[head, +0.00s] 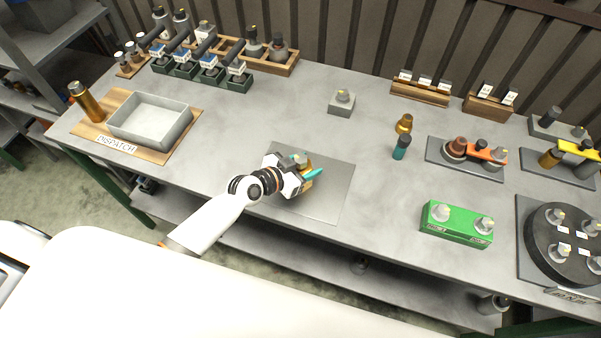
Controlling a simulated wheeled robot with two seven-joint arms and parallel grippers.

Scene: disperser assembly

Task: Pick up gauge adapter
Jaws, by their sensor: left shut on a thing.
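My left gripper (308,174) is over the grey metal mat (325,205) at the middle of the bench. It is shut on a small grey-and-gold part (301,159), mostly hidden by the fingers. Teal shows at the fingers' right side. I cannot tell from this view whether the held part is the gauge adapter, or whether it touches the mat. A gold fitting (404,124) and a teal cylinder (401,148) stand on the bench to the right. My right gripper is not in view.
A grey block with a knob (341,103) stands behind the mat. A green fixture (457,224) and a dark round turntable (542,250) stand at right. A grey tray (182,128) on a wooden dispatch board is at left. Bench space around the mat is clear.

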